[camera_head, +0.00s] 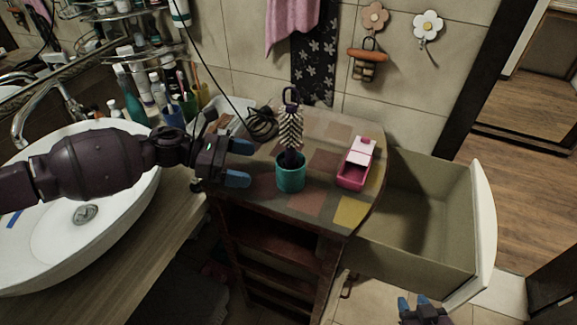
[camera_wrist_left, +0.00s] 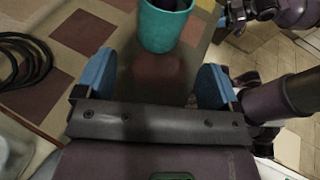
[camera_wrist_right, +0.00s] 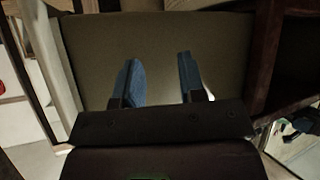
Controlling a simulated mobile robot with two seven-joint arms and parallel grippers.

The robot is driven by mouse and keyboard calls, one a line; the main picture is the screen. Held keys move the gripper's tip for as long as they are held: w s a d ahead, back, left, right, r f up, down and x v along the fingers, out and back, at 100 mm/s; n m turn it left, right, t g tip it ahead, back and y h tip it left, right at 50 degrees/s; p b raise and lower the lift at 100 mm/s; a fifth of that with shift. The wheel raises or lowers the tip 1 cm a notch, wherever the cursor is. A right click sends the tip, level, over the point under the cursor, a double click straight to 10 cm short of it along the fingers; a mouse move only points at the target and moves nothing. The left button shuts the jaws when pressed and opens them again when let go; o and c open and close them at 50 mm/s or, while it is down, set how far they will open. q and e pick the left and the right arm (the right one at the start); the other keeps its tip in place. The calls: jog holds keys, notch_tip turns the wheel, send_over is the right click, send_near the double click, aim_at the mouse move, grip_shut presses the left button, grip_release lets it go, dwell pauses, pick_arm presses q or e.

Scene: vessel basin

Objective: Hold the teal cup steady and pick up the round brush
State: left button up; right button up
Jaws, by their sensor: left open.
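The teal cup (camera_head: 291,177) stands upright on the patchwork-topped cabinet, with the round brush (camera_head: 290,128) upright in it, bristles and dark looped end up. My left gripper (camera_head: 240,163) is open and empty, just left of the cup and pointing at it. In the left wrist view the cup (camera_wrist_left: 163,27) is ahead of the blue fingers (camera_wrist_left: 158,82), apart from them. My right gripper (camera_head: 416,306) is low at the bottom edge of the head view. In the right wrist view its fingers (camera_wrist_right: 158,78) are apart with nothing between them.
A pink and white box (camera_head: 357,164) stands right of the cup. A coiled black cable (camera_head: 262,124) lies behind it on the cabinet top (camera_head: 314,207). An open drawer (camera_head: 425,215) is at the right. The white sink (camera_head: 120,215) and bottles (camera_head: 158,90) are at the left.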

aim_at(285, 172)
pick_arm(q)
jog(key=shift+b+x, duration=0.5)
jog(key=shift+x, duration=4.35)
jog(key=c, duration=0.7)
